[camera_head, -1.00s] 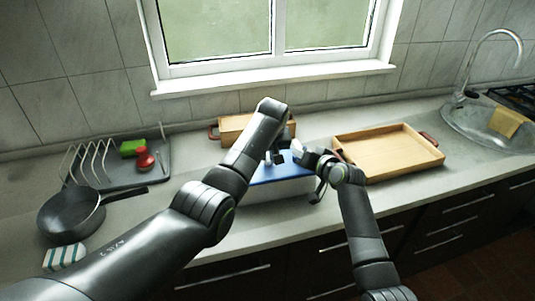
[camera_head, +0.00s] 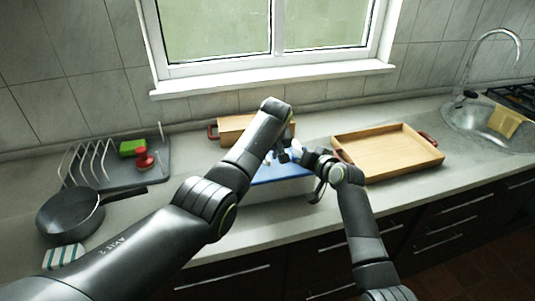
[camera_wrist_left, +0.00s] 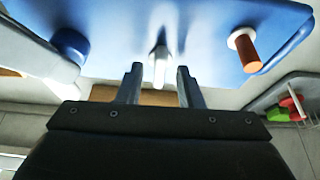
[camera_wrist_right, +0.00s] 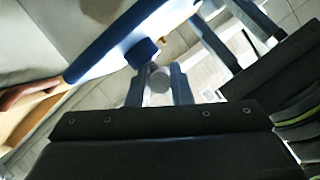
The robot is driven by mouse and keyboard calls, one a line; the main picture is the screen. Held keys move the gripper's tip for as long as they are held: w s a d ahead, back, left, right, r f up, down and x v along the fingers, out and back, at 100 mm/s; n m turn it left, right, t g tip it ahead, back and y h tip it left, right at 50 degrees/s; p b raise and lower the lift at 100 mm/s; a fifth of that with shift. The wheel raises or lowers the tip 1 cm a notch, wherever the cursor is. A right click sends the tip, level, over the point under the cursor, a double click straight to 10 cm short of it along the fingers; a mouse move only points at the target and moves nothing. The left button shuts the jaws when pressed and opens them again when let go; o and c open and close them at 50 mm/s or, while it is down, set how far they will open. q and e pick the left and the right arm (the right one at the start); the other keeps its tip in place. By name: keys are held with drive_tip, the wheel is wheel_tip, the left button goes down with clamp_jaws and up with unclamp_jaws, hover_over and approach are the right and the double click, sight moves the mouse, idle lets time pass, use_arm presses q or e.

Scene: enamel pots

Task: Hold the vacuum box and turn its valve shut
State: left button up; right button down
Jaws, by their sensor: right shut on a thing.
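The vacuum box has a blue lid (camera_head: 283,171) and sits at the middle of the counter's front, partly hidden by my arms. In the left wrist view the lid (camera_wrist_left: 205,25) fills the top, with a white upright valve (camera_wrist_left: 160,62) at its middle and a brown peg on a white collar (camera_wrist_left: 246,50) near one end. My left gripper (camera_wrist_left: 158,90) is open, its fingers apart either side of the valve's line, without clear contact. My right gripper (camera_wrist_right: 160,88) is shut on a grey rounded part (camera_wrist_right: 158,78) beside a blue knob (camera_wrist_right: 143,53) at the box's right end.
A wooden tray (camera_head: 428,163) stands right of the box and a wooden box (camera_head: 232,127) behind it. At left are a dish rack (camera_head: 95,165), a black pan (camera_head: 68,217) and a striped cloth (camera_head: 63,257). The sink (camera_head: 480,130) is far right.

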use_arm(q)
drive_tip(key=v, duration=1.2)
drive_tip(key=shift+w, duration=0.1)
use_arm(e)
drive_tip(key=c, duration=1.2)
unclamp_jaws()
drive_tip(key=shift+s+d, duration=0.1)
